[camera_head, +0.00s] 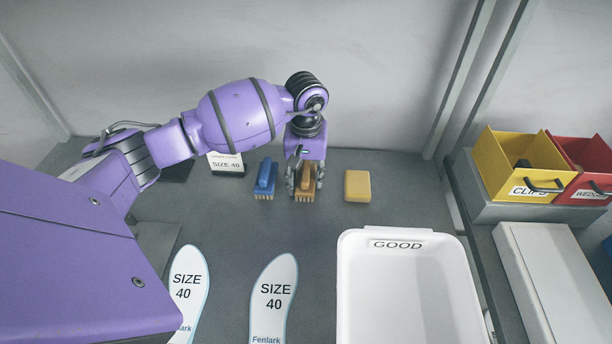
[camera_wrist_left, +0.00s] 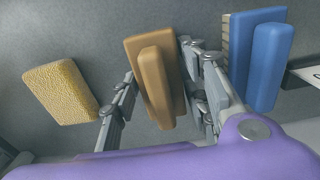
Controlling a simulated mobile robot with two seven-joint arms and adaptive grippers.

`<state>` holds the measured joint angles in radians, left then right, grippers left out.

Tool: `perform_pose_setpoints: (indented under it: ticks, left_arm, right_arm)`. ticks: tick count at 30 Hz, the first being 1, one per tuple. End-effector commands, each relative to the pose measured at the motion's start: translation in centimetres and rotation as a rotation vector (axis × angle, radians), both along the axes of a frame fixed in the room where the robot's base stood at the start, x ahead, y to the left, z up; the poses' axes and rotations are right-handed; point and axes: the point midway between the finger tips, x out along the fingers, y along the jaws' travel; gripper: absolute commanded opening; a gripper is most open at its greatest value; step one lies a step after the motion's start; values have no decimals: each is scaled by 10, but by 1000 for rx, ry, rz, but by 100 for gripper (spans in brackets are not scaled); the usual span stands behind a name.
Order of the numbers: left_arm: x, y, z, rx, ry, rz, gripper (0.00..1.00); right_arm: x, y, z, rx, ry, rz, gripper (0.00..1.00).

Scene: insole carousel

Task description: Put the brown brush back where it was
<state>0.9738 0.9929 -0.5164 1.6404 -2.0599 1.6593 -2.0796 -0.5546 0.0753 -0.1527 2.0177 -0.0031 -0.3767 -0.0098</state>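The brown brush (camera_head: 304,191) stands on the grey table at the back, bristles down, just right of the blue brush (camera_head: 265,180). My left gripper (camera_head: 305,180) is over the brown brush and partly hides it. In the left wrist view the brown brush (camera_wrist_left: 158,80) lies between the two fingers of my left gripper (camera_wrist_left: 160,85). The fingers stand apart, one on each side, with narrow gaps at the brush's sides. The gripper looks open around it. My right gripper is in neither view.
A yellow sponge (camera_head: 357,186) lies to the right of the brushes. A white GOOD tray (camera_head: 355,290) and size 40 insoles (camera_head: 273,300) are nearer. A size 40 sign (camera_head: 227,164) stands left of the blue brush. Yellow (camera_head: 512,190) and red (camera_head: 592,185) bins are at right.

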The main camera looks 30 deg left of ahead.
Motion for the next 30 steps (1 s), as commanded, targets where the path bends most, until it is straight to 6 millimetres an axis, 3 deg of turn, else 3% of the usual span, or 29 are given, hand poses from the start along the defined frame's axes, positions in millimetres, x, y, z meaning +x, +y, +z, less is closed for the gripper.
perform_pose_setpoints:
  ticks: [14, 30]
  left_arm:
    - [1, 1, 10, 0, -5, 1, 55]
    - [1, 0, 109, 1, -4, 1, 55]
  right_arm:
    - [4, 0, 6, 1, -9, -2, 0]
    - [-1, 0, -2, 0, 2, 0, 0]
